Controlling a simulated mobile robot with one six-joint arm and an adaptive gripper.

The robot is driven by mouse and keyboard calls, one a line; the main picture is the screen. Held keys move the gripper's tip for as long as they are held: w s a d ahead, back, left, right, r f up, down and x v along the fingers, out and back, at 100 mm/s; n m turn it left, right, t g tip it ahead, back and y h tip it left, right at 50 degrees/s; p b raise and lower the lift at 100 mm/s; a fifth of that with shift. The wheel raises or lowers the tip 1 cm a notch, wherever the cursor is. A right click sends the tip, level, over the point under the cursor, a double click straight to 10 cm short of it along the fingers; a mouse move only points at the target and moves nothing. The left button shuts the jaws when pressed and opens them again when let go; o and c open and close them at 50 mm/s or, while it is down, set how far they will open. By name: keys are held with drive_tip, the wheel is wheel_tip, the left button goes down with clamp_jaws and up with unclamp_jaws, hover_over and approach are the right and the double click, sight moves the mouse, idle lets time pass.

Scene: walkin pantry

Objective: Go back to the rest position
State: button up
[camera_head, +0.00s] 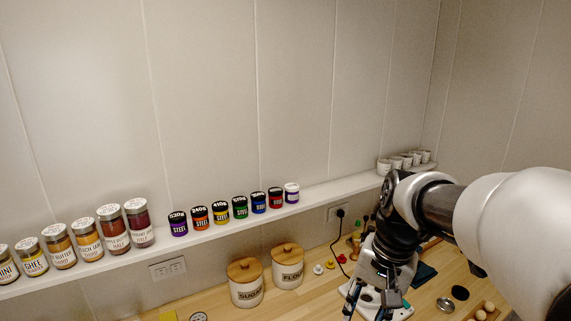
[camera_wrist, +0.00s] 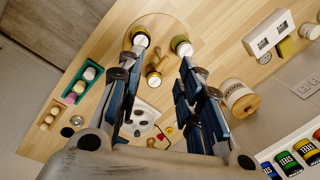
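My gripper (camera_head: 368,308) hangs at the end of my arm at the lower right of the head view, over the wooden counter (camera_head: 215,308). In the wrist view, the two fingers of my gripper (camera_wrist: 162,58) stand wide apart with nothing held between them.
A wall shelf (camera_head: 330,193) carries jars, small coloured pots and white cups. Sugar (camera_head: 246,286) and flour (camera_head: 288,268) canisters stand on the counter. An egg tray (camera_head: 482,313) is at the right, and a plugged cord (camera_head: 341,230) hangs behind my gripper.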

drive_tip(key=s+f+n+t+b, duration=0.2)
drive_tip(key=s, duration=0.6)
drive_tip(key=s+f+n+t+h+b, duration=0.1)
drive_tip(key=s+f+n+t+b, duration=0.1)
drive_tip(key=s, duration=0.7)
drive_tip(key=shift+s+a+f+n+b, duration=0.3)
drive_tip(key=shift+a+f+n+b, duration=0.05)
drive_tip(key=shift+f+n+b, duration=0.4)
